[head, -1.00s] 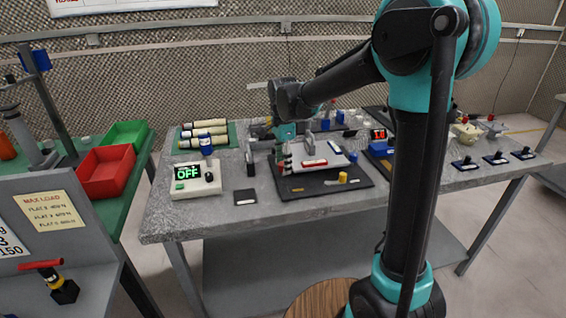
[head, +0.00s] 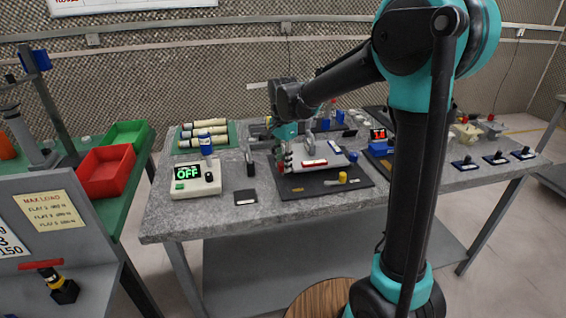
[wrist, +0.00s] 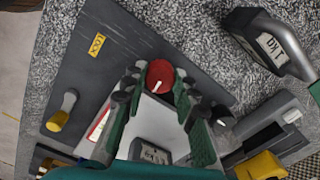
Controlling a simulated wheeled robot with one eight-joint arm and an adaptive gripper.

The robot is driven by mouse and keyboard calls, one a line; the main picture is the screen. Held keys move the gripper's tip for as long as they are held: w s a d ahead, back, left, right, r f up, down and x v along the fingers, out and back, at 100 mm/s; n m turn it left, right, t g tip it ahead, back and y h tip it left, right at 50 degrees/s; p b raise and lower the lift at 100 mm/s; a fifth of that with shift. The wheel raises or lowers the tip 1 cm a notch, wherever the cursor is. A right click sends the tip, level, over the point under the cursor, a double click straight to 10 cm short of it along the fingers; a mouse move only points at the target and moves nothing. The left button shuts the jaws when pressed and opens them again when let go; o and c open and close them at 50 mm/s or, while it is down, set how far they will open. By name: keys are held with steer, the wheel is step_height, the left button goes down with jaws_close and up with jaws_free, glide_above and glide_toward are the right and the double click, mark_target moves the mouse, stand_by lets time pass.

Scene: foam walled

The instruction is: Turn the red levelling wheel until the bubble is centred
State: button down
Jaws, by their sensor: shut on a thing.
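The red levelling wheel (wrist: 160,75) shows in the wrist view with a pale mark on its top, between the fingertips of my gripper (wrist: 160,88). My gripper is shut on the wheel, one finger on each side. In the head view my gripper (head: 282,155) is at the left edge of the light grey levelling plate (head: 325,153), which stands on a dark base (head: 312,187). A red-edged strip with a pale face (wrist: 98,124) lies on the plate, partly behind a finger. The bubble is too small to make out.
A yellow-topped knob (head: 343,177) stands on the dark base's front right. A control box reading OFF (head: 194,180) and a small dark block (head: 245,197) are to the left. A blue device with a red display (head: 380,147) is to the right. Other fixtures crowd the table's back.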

steer(key=c, duration=1.2)
jaws_free()
steer(key=shift+r, duration=0.1)
step_height(320, 180, up, 12)
steer(key=shift+f, duration=0.1)
